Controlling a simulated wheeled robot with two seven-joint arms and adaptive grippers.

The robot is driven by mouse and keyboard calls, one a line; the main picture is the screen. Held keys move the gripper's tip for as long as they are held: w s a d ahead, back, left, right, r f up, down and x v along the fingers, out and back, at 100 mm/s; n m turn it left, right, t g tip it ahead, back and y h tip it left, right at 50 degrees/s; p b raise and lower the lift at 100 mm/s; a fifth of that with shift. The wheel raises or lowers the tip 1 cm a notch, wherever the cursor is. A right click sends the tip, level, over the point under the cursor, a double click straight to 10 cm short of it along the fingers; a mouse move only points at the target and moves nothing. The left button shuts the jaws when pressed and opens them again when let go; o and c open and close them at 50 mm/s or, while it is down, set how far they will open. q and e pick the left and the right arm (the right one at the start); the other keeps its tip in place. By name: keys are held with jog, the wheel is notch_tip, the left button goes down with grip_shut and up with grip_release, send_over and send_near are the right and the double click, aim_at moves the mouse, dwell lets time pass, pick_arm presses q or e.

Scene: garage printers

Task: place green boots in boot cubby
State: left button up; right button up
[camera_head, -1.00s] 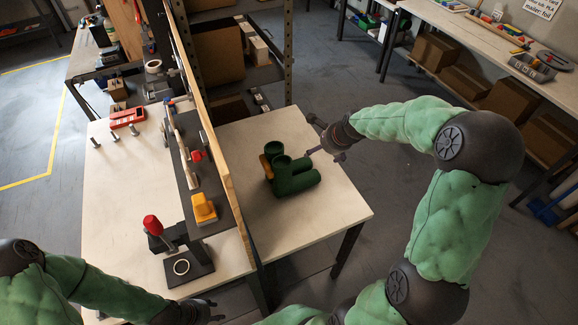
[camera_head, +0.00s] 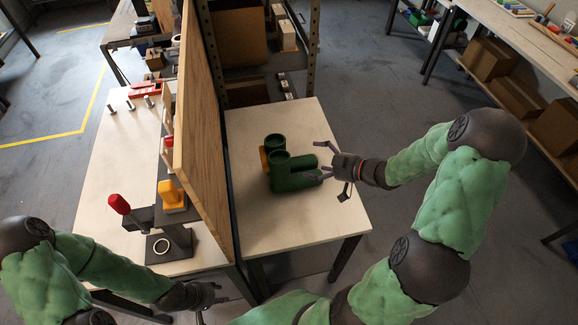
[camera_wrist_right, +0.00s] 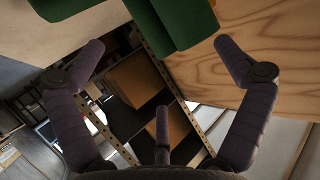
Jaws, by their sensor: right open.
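My right gripper (camera_head: 322,166) is open at the toe end, with a finger very near the boots; contact cannot be told. In the right wrist view, green boot parts (camera_wrist_right: 178,18) show at the top, beyond the spread fingers (camera_wrist_right: 160,62). My left gripper (camera_head: 212,300) is low, near the front of the left bench, its opening unclear. I cannot identify a boot cubby with certainty.
A metal shelf rack (camera_head: 312,45) with boxes stands behind the table. The tall wooden divider (camera_head: 205,150) borders the boots' left. The table (camera_head: 325,230) is clear in front of them. A red-handled tool (camera_head: 118,204) stands on the left bench.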

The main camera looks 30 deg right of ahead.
aim_at(286, 162)
jog(key=shift+n+y, duration=0.5)
jog(key=shift+n, duration=0.1)
jog(key=shift+s+a+b+x, duration=0.25)
jog(key=shift+b+x, duration=0.25)
jog(key=shift+x, duration=1.3)
jog(key=shift+s+a+b+x, duration=0.1)
jog(key=shift+a+b+x, duration=0.3)
jog(key=shift+x, duration=1.4)
jog(key=shift+s+a+b+x, duration=0.2)
jog(key=shift+b+x, duration=0.35)
jog(key=shift+x, duration=1.25)
jog(key=shift+r, duration=0.1)
jog(key=c, duration=1.5)
